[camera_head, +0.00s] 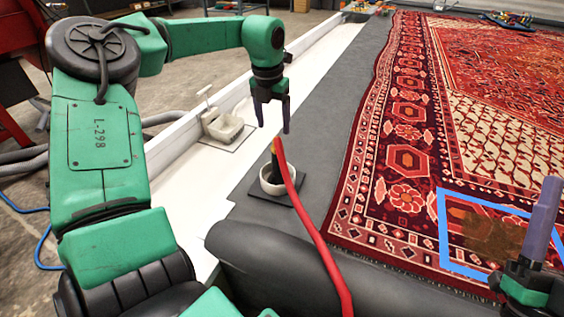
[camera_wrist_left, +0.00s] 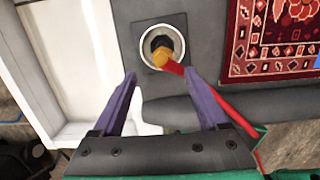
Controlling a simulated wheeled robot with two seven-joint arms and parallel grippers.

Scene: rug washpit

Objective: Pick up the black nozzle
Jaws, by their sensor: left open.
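The black nozzle (camera_head: 275,158) stands in a round white cup (camera_head: 266,186) on a dark square plate, on the grey surface left of the rug. A red hose (camera_head: 315,235) runs from it toward the front. In the left wrist view the nozzle's orange-yellow part (camera_wrist_left: 160,57) shows over the cup (camera_wrist_left: 147,47), and its lower part is hidden in the cup. My left gripper (camera_head: 273,127) is open and empty above the nozzle, apart from it. In the wrist view its fingertips (camera_wrist_left: 160,76) lie on either side, below the nozzle. My right gripper (camera_head: 546,200) is partly in view; only one finger shows clearly.
A patterned red rug (camera_head: 400,150) covers the right side, with a blue frame (camera_head: 446,245) around a brown stain (camera_head: 492,240). A white tub (camera_head: 223,127) stands on the white channel left of the nozzle. A black roll (camera_head: 270,265) lies in front.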

